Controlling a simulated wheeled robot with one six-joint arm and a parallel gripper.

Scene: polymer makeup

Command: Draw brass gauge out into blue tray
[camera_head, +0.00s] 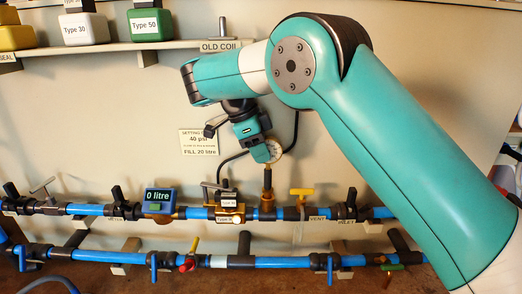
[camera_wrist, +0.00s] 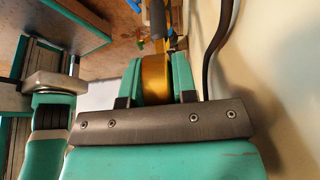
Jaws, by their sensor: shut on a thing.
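The brass gauge (camera_head: 274,147) shows its pale dial above the upper pipe row in the head view, upright on a brass stem that meets the pipe fitting (camera_head: 267,205). Whether the stem is seated or loose in it I cannot tell. My gripper (camera_head: 264,153) is shut on the gauge from the upper left and hides part of it. In the wrist view the gauge's brass body (camera_wrist: 155,77) sits between the two green fingers of my gripper (camera_wrist: 157,80). I cannot make out a blue tray in either view.
Blue pipes (camera_head: 90,209) with several valves run along the wall, with a yellow valve handle (camera_head: 302,192) just right of the gauge. A blue litre meter (camera_head: 160,200) is to the left. A dark hose (camera_wrist: 217,45) passes close to my gripper. A shelf (camera_head: 100,50) holds blocks above.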

